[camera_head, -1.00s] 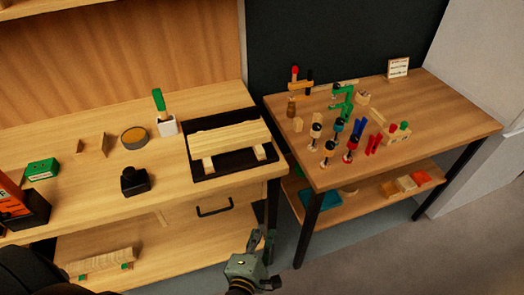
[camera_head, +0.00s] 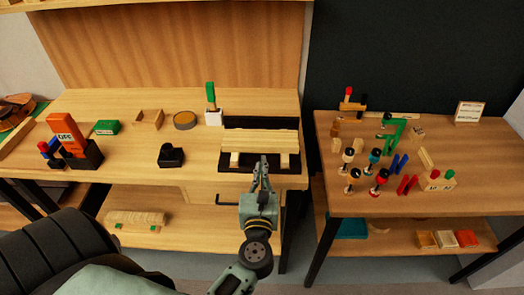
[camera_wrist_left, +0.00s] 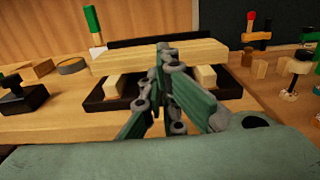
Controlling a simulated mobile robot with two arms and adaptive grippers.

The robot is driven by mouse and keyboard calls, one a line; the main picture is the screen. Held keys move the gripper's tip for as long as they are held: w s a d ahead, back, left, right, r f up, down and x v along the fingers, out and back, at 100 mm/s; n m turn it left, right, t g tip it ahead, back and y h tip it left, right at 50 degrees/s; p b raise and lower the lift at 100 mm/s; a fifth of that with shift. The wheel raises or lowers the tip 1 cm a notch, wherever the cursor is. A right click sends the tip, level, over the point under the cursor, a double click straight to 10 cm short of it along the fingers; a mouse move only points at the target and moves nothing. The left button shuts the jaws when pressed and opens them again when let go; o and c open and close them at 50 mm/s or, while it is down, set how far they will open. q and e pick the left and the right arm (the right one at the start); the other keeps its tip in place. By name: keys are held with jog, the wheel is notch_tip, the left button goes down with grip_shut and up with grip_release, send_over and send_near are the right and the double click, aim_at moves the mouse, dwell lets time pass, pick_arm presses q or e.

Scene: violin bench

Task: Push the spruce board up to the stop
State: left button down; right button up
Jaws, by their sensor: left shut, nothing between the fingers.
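The pale spruce board (camera_head: 259,142) lies across two light wooden blocks on a black tray (camera_head: 226,168) at the right end of the bench. A black upright strip (camera_head: 261,122), which may be the stop, runs behind it. A gap shows between board and strip in the head view. My left gripper (camera_head: 262,160) is shut and empty at the board's front side. In the left wrist view the board (camera_wrist_left: 110,59) is partly hidden behind the fingers (camera_wrist_left: 163,50). I cannot tell whether the fingertips touch it. My right gripper is not in view.
A white holder with a green-handled brush (camera_head: 213,110) stands left of the strip. A second table (camera_head: 460,165) holds several clamps.

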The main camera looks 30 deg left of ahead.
aim_at(262, 148)
pick_arm(q)
jog(key=p+x, duration=0.1)
jog(key=x, duration=0.4)
jog(key=shift+w+a, duration=0.15)
jog(key=shift+w, duration=0.25)
